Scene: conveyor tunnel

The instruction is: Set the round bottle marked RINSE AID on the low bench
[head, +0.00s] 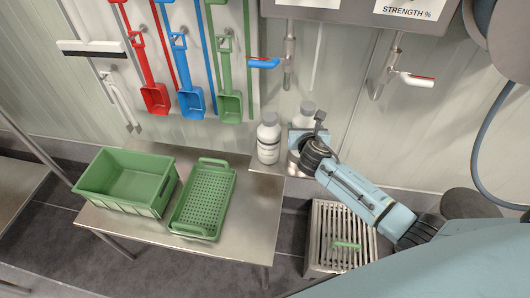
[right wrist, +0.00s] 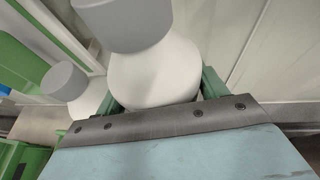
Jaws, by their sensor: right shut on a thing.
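A round white bottle with a grey cap (head: 304,113) is at my right gripper (head: 302,138), beside the back wall. In the right wrist view, the white bottle (right wrist: 155,72) sits between the green fingers, which are shut on it. Its label is hidden, so I cannot read whether it says RINSE AID. A second white bottle with a grey cap (head: 268,139) stands upright just left of the gripper; its label is too small to read. It also shows in the right wrist view (right wrist: 85,100). The low steel bench (head: 255,215) is at left centre. My left gripper is not in view.
A green crate (head: 129,205) and a green perforated basket (head: 190,230) take up the bench's left and middle; its right strip is bare. A grated metal box (head: 318,235) with a green bar stands below my right arm. Coloured scoops (head: 230,105) hang on the wall.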

